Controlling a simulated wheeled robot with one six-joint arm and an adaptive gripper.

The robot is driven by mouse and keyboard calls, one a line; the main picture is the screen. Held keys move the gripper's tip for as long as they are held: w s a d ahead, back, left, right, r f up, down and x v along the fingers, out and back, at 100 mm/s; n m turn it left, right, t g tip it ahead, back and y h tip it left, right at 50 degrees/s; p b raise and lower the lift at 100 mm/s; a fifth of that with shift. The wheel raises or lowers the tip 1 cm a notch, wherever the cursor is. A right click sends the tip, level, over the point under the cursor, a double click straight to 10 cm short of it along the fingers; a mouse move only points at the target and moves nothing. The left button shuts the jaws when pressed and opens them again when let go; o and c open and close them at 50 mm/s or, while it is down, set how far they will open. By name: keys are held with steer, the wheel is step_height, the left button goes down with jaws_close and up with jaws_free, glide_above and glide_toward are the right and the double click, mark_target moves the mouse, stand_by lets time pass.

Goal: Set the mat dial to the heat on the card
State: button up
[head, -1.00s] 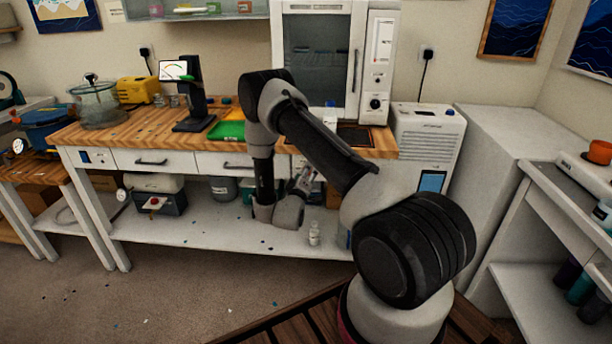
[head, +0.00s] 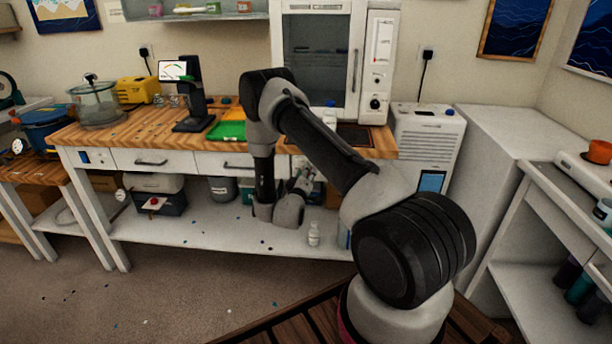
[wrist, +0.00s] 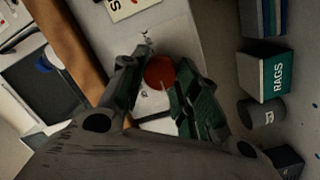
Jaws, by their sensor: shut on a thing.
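A round red dial (wrist: 160,72) sits on a pale control panel on the bench front in the wrist view. My gripper (wrist: 161,80) has its two dark fingers on either side of the dial and is shut on it. Part of the dial and the panel below it is hidden by the fingers. A pale card (wrist: 132,6) with dark print is partly in view at the top edge; its print is not readable. In the head view my gripper (head: 303,181) is below the bench's front edge, and my arm hides the dial. A dark flat pad (head: 355,136) lies on the bench top.
A box marked RAGS (wrist: 265,74) and a grey container (wrist: 262,113) stand on the lower shelf near my gripper. A small white bottle (head: 314,234) stands on that shelf. A green tray (head: 228,130) lies on the wooden bench top (head: 130,130).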

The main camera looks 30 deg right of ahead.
steer(key=m+y, duration=0.1)
steer(key=m, duration=0.6)
steer(key=m+y, duration=0.1)
steer(key=m, duration=0.6)
steer(key=m+t+y, duration=0.1)
steer(key=m, duration=0.5)
steer(key=shift+s+d+r+m, duration=0.1)
steer(key=shift+s+d+m, duration=0.1)
steer(key=shift+m, duration=0.2)
stand_by(0.3)
steer(key=o, duration=1)
steer(key=shift+o, duration=0.2)
steer(key=v, duration=1.2)
